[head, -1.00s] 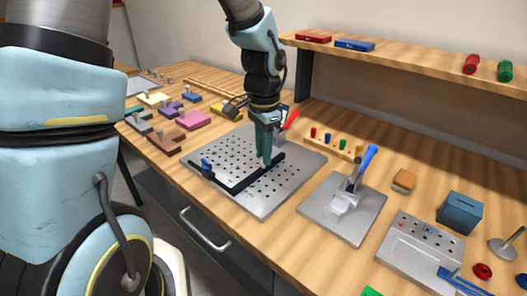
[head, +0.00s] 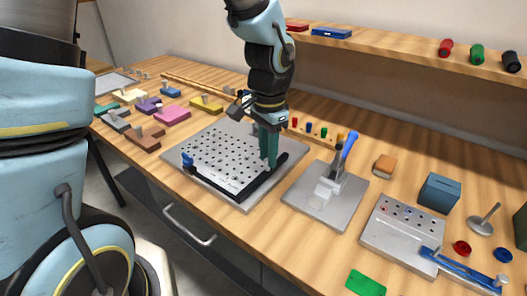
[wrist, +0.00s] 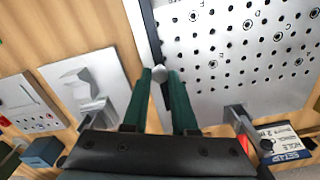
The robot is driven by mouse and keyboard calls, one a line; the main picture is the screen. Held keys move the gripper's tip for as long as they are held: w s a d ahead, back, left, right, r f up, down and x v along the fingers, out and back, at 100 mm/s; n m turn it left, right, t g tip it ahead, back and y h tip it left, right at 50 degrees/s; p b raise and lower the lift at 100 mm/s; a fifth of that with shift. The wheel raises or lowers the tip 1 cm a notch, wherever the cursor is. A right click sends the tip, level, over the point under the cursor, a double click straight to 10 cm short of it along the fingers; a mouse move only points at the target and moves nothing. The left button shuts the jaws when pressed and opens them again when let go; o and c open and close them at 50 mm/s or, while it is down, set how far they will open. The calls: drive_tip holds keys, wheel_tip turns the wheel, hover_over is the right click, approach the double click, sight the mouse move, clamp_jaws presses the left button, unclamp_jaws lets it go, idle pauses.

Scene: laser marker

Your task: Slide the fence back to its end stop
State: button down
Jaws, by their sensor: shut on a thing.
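The fence (head: 270,181) is a long black bar on the perforated metal plate (head: 292,160), lying near the plate's right edge in the head view. Another black bar (head: 212,186) runs along the plate's front-left edge and meets it at a corner. My gripper (head: 268,160) points down over the fence. In the wrist view my gripper (wrist: 161,76) has its green fingers around a small pale knob (wrist: 160,73) beside the fence's dark bar (wrist: 150,28). The plate (wrist: 215,105) shows to the right of the bar there. The fingers partly hide the grip.
A blue knob (head: 187,160) stands at the left end of the black bar. A grey plate with a blue-handled clamp (head: 345,150) is at the right. A row of coloured pegs (head: 309,128) stands behind my gripper. Several coloured blocks lie at the left.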

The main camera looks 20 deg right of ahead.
drive_tip(key=c, duration=0.7)
unclamp_jaws()
drive_tip(key=shift+s+d, duration=0.15)
drive_tip(key=shift+s, duration=0.05)
wheel_tip(320, 180, up, 11)
drive_tip(key=shift+b, duration=0.45)
drive_tip(key=shift+f, duration=0.1)
drive_tip(key=w+a+f+n, duration=0.2)
drive_tip(key=a+n, duration=0.3)
drive_tip(key=a, duration=0.4)
drive_tip(key=w+a+f+n+t, duration=0.1)
drive_tip(key=w+a+f+n, duration=0.2)
drive_tip(key=a, duration=0.7)
drive_tip(key=w+a+f+n, duration=0.2)
drive_tip(key=a+n, duration=0.4)
drive_tip(key=a, duration=0.4)
drive_tip(key=shift+w+f+n+t, duration=0.2)
drive_tip(key=shift+f+n+t, duration=0.1)
drive_tip(key=shift+f+n, duration=0.15)
